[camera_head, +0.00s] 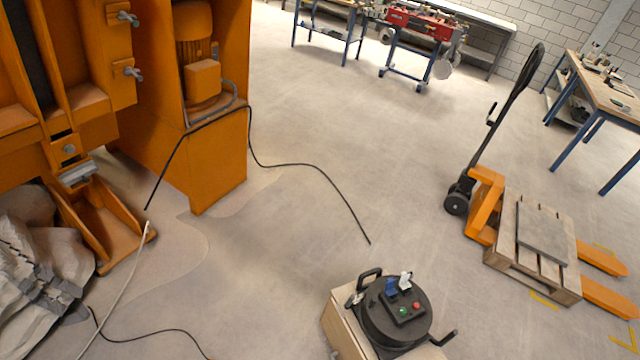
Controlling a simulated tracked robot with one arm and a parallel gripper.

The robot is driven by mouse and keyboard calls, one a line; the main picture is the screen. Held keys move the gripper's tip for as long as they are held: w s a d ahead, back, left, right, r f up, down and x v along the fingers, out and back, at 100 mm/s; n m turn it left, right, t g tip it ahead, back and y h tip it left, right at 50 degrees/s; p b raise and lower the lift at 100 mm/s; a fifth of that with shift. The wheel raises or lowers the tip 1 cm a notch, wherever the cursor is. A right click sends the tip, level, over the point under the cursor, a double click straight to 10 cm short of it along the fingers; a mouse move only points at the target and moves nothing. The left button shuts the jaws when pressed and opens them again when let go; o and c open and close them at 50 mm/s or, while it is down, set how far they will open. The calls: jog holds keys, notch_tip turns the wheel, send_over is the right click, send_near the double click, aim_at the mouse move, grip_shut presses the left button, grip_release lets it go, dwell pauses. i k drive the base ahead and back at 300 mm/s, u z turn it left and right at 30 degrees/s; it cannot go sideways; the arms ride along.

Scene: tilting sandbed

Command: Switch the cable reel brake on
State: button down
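The cable reel (378,325) is a black round drum on a pale wooden box (341,331) at the bottom, right of centre. A black control box on its top carries a green button (403,311) and a red button (416,306). Blue and white parts (404,281) stand at its far edge. A black handle (368,273) rises at its upper left, with a small metal part below it. A black crank-like arm (446,338) sticks out at its lower right. I cannot tell which part is the brake or how it is set. My gripper is not in view.
Black cables (310,166) lie on the floor. A pallet jack (485,205) with a loaded pallet stands right. Workbenches line the back. The middle floor is mostly clear.

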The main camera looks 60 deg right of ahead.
aim_at(349, 304)
jog(key=z, duration=0.4)
jog(key=i, duration=1.1)
jog(key=z, duration=1.15)
jog(key=i, duration=0.5)
jog(key=z, duration=0.2)
jog(key=k, duration=0.95)
jog(key=z, duration=0.2)
jog(key=i, duration=0.95)
jog(key=u, duration=0.1)
